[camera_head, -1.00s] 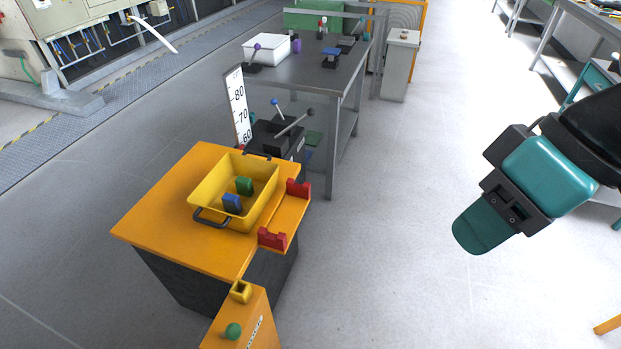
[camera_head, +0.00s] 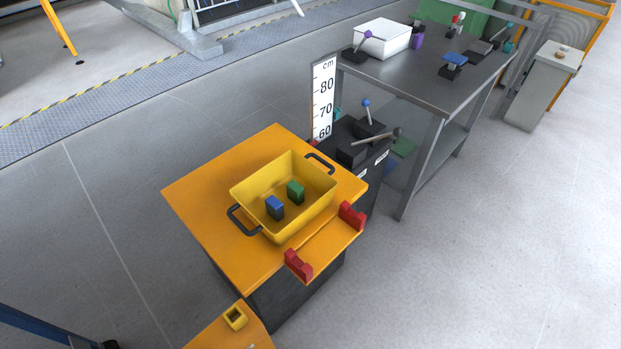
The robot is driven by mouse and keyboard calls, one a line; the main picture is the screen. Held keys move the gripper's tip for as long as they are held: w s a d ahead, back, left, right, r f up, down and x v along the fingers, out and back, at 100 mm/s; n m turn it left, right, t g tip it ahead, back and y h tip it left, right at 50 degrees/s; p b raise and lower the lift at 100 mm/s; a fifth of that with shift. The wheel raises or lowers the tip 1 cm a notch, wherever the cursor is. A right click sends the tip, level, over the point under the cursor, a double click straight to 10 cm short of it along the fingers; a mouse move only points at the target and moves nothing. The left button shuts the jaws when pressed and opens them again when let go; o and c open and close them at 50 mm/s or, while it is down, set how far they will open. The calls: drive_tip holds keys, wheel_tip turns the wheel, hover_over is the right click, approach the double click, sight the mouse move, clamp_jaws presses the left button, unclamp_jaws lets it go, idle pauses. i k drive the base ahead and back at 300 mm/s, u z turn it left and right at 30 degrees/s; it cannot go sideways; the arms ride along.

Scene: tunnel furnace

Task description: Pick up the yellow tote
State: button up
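The yellow tote (camera_head: 310,212) stands upright on the orange top of a dark cabinet (camera_head: 229,207). It has two black handles, one at its near left end (camera_head: 243,221) and one at its far right end (camera_head: 320,163). A blue block (camera_head: 275,207) and a green block (camera_head: 296,191) stand inside it. My gripper is not in this view, so its state and its distance from the tote cannot be seen.
Two red brackets (camera_head: 352,215) (camera_head: 298,265) sit on the cabinet's right edge. A height scale (camera_head: 323,98) and a black lever box (camera_head: 361,143) stand behind. A grey metal table (camera_head: 440,85) carries a white box (camera_head: 382,39). The floor at the right is clear.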

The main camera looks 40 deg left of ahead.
sight(250, 195)
drive_tip(key=i, duration=2.1)
drive_tip(key=u, duration=3.2)
drive_tip(key=i, duration=0.5)
drive_tip(key=u, duration=0.05)
